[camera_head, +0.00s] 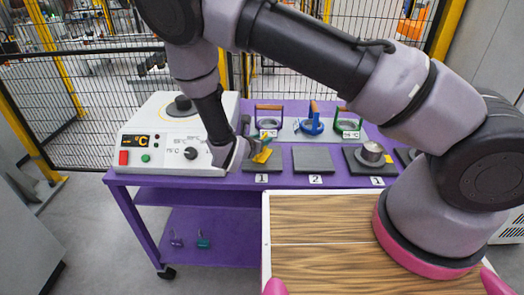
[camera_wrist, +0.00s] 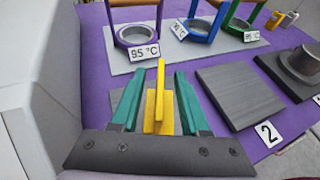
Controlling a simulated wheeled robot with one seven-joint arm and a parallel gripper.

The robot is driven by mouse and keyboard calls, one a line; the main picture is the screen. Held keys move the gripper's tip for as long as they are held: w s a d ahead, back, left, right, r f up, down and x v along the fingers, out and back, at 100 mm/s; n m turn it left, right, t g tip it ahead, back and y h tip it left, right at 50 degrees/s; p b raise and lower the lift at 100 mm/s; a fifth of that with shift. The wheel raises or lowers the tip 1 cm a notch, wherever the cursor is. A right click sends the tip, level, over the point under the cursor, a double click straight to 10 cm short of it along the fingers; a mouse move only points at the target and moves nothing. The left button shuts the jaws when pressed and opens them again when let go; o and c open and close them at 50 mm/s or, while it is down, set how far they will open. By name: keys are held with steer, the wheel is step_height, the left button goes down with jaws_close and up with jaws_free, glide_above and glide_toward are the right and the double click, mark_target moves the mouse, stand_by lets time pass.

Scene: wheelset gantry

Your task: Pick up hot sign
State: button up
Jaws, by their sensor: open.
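The hot sign appears to be the yellow folded piece (camera_head: 262,156) standing on the dark pad marked 1 (camera_head: 270,166); no writing on it is legible. In the wrist view the yellow sign (camera_wrist: 160,105) stands upright between the teal fingers. In the wrist view my gripper (camera_wrist: 158,78) is open, with one finger on each side of the sign and a gap showing on both sides. The sign's lower part is partly hidden by the gripper body.
A white heater box (camera_head: 168,140) stands close left of my gripper. Behind are ring tools with handles, including a purple one (camera_wrist: 137,37). Pad 2 (camera_head: 313,160) is bare. Pad 3 holds a metal cylinder (camera_head: 372,151). All are on a purple cart (camera_head: 225,180).

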steer(key=shift+c, duration=0.3)
jaws_close()
steer(key=shift+r, duration=0.1)
